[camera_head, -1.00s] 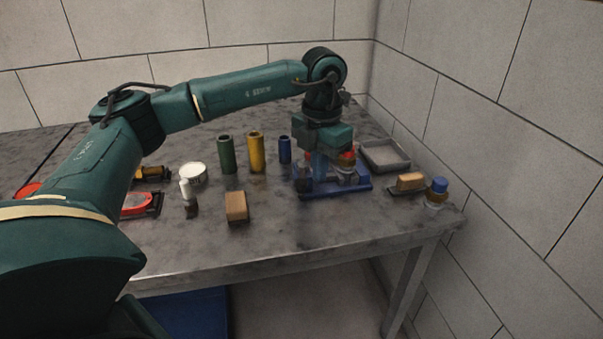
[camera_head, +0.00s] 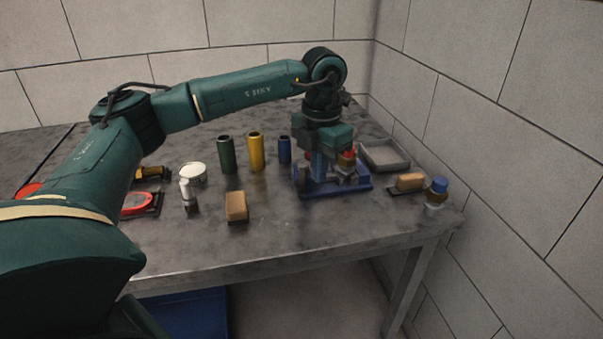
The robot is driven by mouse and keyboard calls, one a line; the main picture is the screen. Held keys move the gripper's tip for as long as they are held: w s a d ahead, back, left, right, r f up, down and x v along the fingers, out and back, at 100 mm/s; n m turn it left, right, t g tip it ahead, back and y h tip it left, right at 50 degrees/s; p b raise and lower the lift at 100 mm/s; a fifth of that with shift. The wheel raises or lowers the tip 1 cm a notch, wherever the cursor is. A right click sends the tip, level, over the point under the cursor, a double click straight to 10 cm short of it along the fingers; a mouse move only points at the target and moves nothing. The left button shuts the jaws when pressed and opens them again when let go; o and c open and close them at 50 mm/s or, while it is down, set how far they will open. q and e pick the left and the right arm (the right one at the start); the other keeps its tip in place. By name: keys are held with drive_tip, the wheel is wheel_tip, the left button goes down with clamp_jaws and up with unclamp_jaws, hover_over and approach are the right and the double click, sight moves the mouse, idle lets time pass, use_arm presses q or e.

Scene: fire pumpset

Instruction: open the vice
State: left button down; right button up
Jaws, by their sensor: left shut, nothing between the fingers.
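The blue vice (camera_head: 350,187) sits on the workbench at the right of the middle, with a flat blue base and a raised blue part. Red-and-brown parts show at its right side. My left gripper (camera_head: 326,163) points straight down over the vice and hides much of its top. Its fingers are shut with nothing between them. I cannot tell whether they touch the vice, or how far apart the vice jaws are. My right gripper is not in view.
Green (camera_head: 226,155), yellow (camera_head: 256,152) and blue (camera_head: 284,150) cylinders stand left of the vice. A grey tray (camera_head: 397,167), a brush-like block (camera_head: 410,182) and a blue-capped bottle (camera_head: 438,191) are on the right. A tan block (camera_head: 236,207) lies in front.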

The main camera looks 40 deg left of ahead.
sight(302, 174)
use_arm(q)
drive_tip(key=shift+f, duration=0.1)
idle(0.3)
drive_tip(key=shift+f+b, duration=1)
drive_tip(key=shift+f, duration=0.5)
drive_tip(key=shift+f, duration=0.1)
drive_tip(key=shift+s+a+f, duration=0.1)
drive_tip(key=shift+s+a, duration=0.6)
drive_tip(key=shift+s, duration=0.2)
